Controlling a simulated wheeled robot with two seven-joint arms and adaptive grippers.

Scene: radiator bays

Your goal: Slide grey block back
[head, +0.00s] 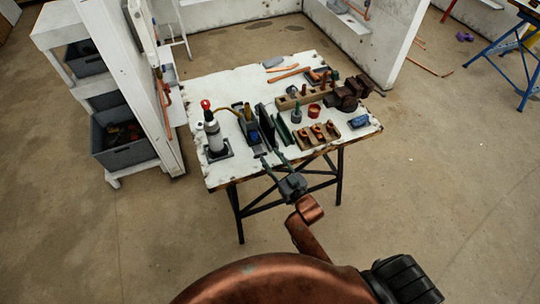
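My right gripper (271,158) reaches in from the bottom, at the front edge of the white worktable (225,90). Its two thin dark fingers look spread apart, with nothing visible between them. Just beyond the fingertips stand dark grey upright pieces (265,121), beside a grey-blue tool on a base (248,130). A small flat grey piece (273,62) lies at the table's back edge. I cannot tell which of these is the grey block. Whether the fingertips touch anything is too small to tell. My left gripper is not in view.
The table's back left is clear. A white shelf unit (75,60) stands left.

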